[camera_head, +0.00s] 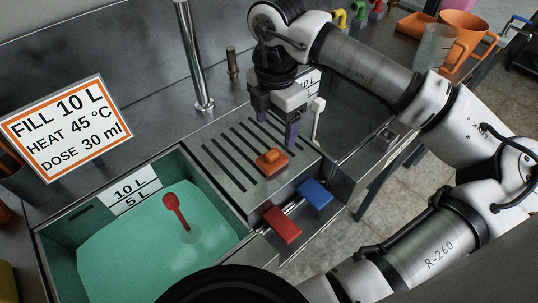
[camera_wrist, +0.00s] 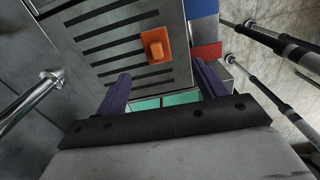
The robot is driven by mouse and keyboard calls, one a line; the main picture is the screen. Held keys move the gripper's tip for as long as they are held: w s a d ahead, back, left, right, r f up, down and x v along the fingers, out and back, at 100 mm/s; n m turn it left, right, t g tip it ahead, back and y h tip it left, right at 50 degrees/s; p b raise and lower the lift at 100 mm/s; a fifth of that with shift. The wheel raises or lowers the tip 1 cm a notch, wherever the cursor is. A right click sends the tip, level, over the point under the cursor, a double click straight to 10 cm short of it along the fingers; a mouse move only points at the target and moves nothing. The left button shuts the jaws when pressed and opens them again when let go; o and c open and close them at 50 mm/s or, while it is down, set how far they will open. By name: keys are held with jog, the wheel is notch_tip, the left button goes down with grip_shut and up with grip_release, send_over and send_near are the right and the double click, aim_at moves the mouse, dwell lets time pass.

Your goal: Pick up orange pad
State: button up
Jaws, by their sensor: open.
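The orange pad (camera_head: 271,161) lies on a slotted grey metal drainboard (camera_head: 222,150), with a small raised grip on its top. In the wrist view the orange pad (camera_wrist: 157,46) is beyond the fingertips, slightly right of the middle between them. My gripper (camera_head: 276,125) is open and empty above the far part of the drainboard, behind the pad and apart from it. Its two purple fingers also show in the wrist view (camera_wrist: 160,82), spread wide with nothing between them. The pad is fully visible in both views.
A green-lined tank (camera_head: 110,255) with a red-topped stick (camera_head: 175,205) is at left. Red (camera_head: 282,224) and blue (camera_head: 314,194) blocks sit at the drainboard's front edge. A tall metal pipe (camera_head: 194,60) and a sign (camera_head: 68,127) stand behind. An orange jug (camera_head: 462,38) is far right.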

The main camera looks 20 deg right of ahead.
send_over(272, 153)
jog(key=f, duration=0.4)
jog(key=shift+s+d+f+p, duration=0.1)
jog(key=shift+s+f+p, duration=0.1)
jog(key=shift+f+p, duration=0.2)
jog(key=shift+w+f+p, duration=0.15)
jog(key=shift+f+p, duration=0.35)
jog(key=shift+f, duration=0.85)
jog(key=shift+w+f+p, duration=0.1)
jog(key=shift+f+p, duration=0.4)
jog(key=shift+f, duration=0.85)
jog(key=shift+c, duration=0.3)
jog(key=c, duration=1)
jog(key=shift+r, duration=0.15)
